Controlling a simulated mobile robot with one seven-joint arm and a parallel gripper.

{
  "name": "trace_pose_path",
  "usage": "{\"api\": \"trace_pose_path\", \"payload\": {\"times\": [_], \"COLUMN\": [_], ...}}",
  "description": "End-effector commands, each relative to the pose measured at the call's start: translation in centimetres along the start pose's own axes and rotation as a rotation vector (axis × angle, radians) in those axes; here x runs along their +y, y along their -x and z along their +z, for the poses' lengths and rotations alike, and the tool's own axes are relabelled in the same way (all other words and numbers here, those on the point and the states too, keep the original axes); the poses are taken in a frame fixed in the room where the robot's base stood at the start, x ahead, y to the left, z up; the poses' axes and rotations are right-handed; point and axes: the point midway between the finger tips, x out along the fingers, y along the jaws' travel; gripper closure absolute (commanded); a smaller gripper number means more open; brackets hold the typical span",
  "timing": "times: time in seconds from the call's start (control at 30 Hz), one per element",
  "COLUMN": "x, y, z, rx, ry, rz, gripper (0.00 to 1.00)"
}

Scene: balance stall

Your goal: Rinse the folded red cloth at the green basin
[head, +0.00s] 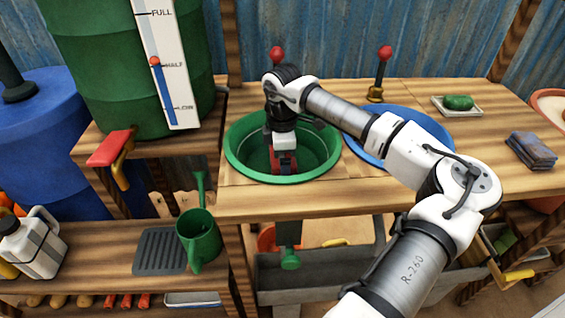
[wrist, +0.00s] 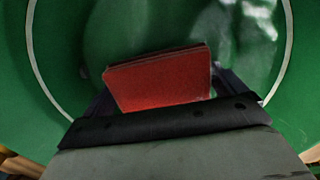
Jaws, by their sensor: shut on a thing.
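The green basin (head: 238,163) is set into the wooden counter. My gripper (head: 285,168) reaches down into it and is shut on the folded red cloth (head: 276,160). In the wrist view the red cloth (wrist: 160,80) sits between the fingers of my gripper (wrist: 160,95), over the green basin (wrist: 50,110). Pale, shiny reflections show on the basin floor beyond the cloth, which look like water. I cannot tell whether the cloth touches it.
A blue basin (head: 433,128) is sunk in the counter to the right, partly behind my arm. A folded blue cloth (head: 531,150) and a green soap on a dish (head: 458,102) lie farther right. A green barrel (head: 100,70) with a level gauge (head: 165,60) stands at left.

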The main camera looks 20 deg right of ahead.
Motion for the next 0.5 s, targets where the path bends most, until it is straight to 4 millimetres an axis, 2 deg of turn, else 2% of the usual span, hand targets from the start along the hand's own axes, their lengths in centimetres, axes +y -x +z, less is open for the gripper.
{"api": "trace_pose_path", "payload": {"times": [0.5], "x": [0.0], "y": [4.3], "z": [0.0], "rx": [-0.001], "ry": [0.0], "rz": [0.001], "gripper": [0.27]}}
